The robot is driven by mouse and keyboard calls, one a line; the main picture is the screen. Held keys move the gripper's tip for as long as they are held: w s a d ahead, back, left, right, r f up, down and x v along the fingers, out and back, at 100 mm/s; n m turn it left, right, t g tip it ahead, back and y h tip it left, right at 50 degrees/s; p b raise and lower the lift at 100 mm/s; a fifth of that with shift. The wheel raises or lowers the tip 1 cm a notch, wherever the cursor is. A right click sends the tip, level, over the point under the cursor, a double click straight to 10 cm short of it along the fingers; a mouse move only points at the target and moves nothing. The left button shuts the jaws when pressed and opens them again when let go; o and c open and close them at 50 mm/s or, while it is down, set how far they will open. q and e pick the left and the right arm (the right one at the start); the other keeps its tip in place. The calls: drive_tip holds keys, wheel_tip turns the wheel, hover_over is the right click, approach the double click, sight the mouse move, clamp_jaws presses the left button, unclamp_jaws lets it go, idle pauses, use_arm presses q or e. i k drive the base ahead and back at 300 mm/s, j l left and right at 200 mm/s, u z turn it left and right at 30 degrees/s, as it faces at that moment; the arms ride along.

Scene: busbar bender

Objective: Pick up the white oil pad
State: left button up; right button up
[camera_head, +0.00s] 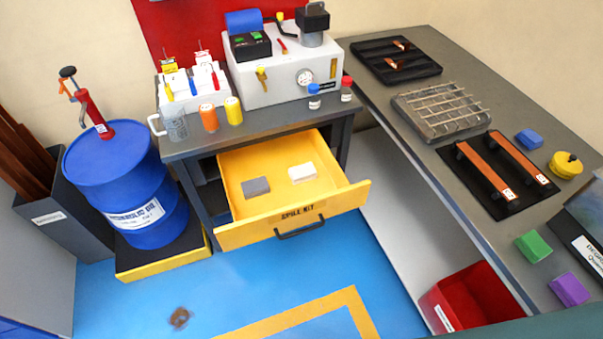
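The white oil pad (302,173) lies flat in the open yellow spill kit drawer (338,204), right of the middle. A grey pad (255,187) lies beside it on the left, apart from it. The drawer is pulled out from under the grey workbench, and its front carries a dark handle. Neither of my grippers shows in the head view.
A blue drum (119,175) with a pump stands left of the drawer. The bench (187,147) above holds a white machine, bottles and a clear jug. A grey side table (432,153) on the right holds trays, bars and coloured blocks. A red bin (470,300) stands below. A brown stain (179,318) marks the blue floor.

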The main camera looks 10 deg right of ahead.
sight(303, 173)
drive_tip(key=u, duration=1.1)
drive_tip(key=k+l, duration=0.15)
drive_tip(key=k, duration=0.25)
drive_tip(key=k+l, duration=0.15)
drive_tip(key=k, duration=0.3)
